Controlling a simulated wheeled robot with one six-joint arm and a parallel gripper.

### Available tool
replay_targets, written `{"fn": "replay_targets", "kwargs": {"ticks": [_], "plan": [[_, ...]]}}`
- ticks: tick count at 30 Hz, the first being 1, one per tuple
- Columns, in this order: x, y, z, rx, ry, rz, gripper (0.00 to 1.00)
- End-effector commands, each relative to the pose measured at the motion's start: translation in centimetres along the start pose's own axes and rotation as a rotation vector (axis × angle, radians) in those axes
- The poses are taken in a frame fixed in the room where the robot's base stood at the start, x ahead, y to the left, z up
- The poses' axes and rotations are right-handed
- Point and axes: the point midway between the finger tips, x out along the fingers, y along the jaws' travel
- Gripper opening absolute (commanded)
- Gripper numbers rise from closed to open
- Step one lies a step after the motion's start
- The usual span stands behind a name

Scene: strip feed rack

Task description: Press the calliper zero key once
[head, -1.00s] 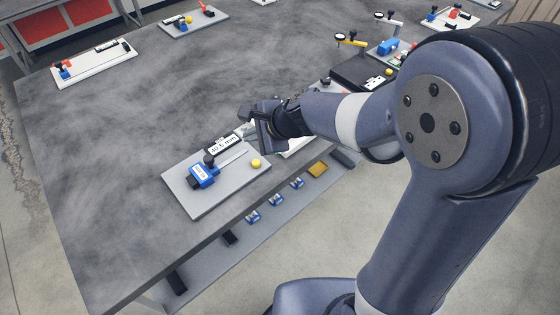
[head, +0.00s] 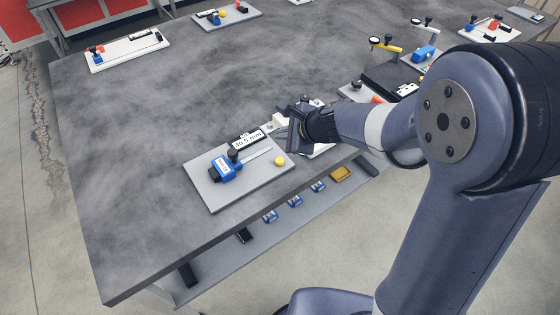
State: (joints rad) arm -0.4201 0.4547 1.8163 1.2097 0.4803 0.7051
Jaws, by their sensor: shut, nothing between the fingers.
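The calliper station is a grey plate (head: 215,197) near the table's front edge in the head view. On it are a blue body (head: 225,168) with a black knob (head: 233,155), a thin silver bar, and a white readout (head: 248,140) showing a value in mm. A round yellow button (head: 280,161) sits at the plate's right; I cannot tell if it is the zero key. My gripper (head: 287,136) is shut and empty, beyond the yellow button, over or near the plate's far right corner. Its height above the table is unclear, and my wrist hides part of the fingers.
A white plate (head: 322,149) lies partly hidden behind my gripper. Other stations, with a dial gauge (head: 384,44) and a black block, stand at the back right. A white station (head: 127,51) is at the far left. The table's middle left is clear.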

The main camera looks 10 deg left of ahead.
Motion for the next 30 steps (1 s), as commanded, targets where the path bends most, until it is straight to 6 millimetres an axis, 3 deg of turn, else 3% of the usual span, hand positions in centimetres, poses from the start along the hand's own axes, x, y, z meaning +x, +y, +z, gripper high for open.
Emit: {"fn": "replay_targets", "kwargs": {"ticks": [15, 30], "plan": [[4.9, 3.5, -3.6, 0.000, 0.000, 0.000, 0.00], [5.2, 3.8, -3.8, -0.001, 0.000, 0.000, 0.00]]}}
